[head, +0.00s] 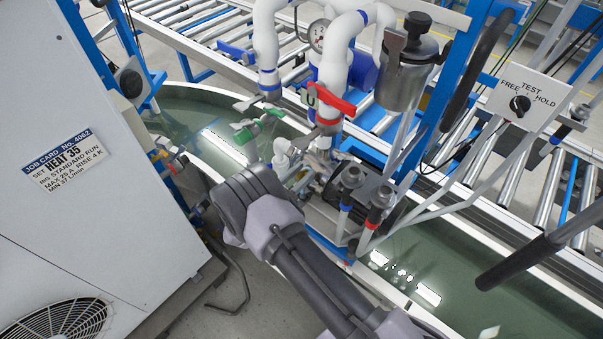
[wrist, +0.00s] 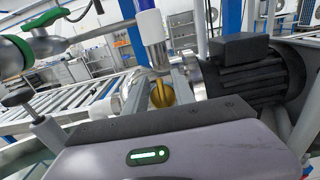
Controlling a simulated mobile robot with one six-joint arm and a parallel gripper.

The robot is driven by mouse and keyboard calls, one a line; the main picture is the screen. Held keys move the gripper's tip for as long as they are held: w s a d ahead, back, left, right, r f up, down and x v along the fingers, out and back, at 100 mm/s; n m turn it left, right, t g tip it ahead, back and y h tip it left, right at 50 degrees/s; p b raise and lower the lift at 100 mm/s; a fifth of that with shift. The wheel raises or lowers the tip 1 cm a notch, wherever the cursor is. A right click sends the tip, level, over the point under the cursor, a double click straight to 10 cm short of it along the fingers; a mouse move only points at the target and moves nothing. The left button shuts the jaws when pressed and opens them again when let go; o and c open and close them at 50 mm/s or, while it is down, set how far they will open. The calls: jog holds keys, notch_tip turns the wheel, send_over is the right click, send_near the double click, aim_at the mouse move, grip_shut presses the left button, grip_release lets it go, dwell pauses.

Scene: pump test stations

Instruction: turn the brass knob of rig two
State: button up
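The brass knob (wrist: 161,93) shows in the wrist view as a small yellow shape below a white pipe with a blue band. My gripper (wrist: 162,84) has one grey finger on each side of it, and the knob fills most of the gap. I cannot tell whether the fingers touch it or only stand around it. The fingers and gripper body hide part of the knob. In the head view my arm reaches to the pipework in the middle, and the knob cannot be made out. No rig number is readable.
A black motor (wrist: 262,78) sits close to the right of my fingers. In the head view, a red-handled valve (head: 331,101), green valve (head: 257,127) and metal pot (head: 405,75) crowd the rig. A white cabinet (head: 75,200) stands left.

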grip_shut()
